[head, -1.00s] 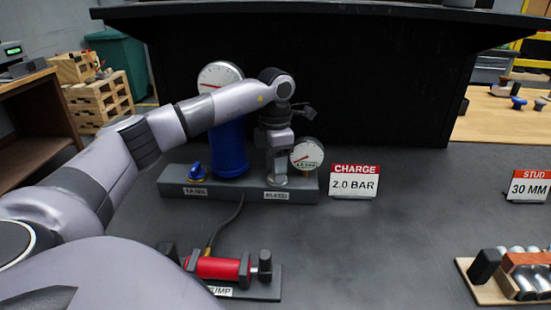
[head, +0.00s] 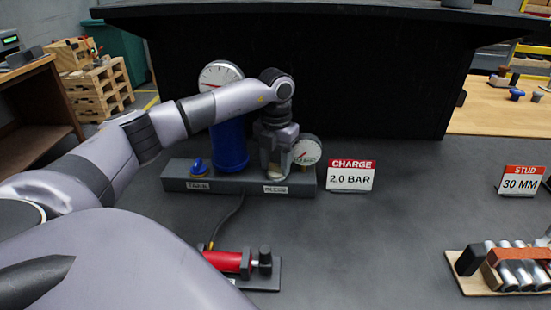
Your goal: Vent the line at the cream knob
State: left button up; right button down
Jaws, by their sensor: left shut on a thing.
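My left gripper (head: 275,165) points down over the bleed end of the dark manifold block (head: 230,184). It is shut on the cream knob (head: 278,175), and its fingers hide most of the knob. A small white gauge (head: 307,151) stands just right of the gripper. A blue tank (head: 231,147) stands behind the block, with a larger white gauge (head: 215,76) above it, partly behind my arm. A blue knob (head: 198,167) sits at the block's left end. My right gripper is not in view.
A "CHARGE 2.0 BAR" sign (head: 351,176) stands right of the block. A red pump (head: 226,261) lies in front, joined by a hose. A rack of metal studs (head: 514,271) is at the lower right.

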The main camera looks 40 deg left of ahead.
aim_at(276, 166)
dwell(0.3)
pick_arm(q)
jog(key=o, duration=1.1)
jog(key=shift+c, duration=0.2)
jog(key=shift+r, duration=0.15)
jog(key=shift+r+b, duration=0.45)
jog(key=shift+r, duration=3.05)
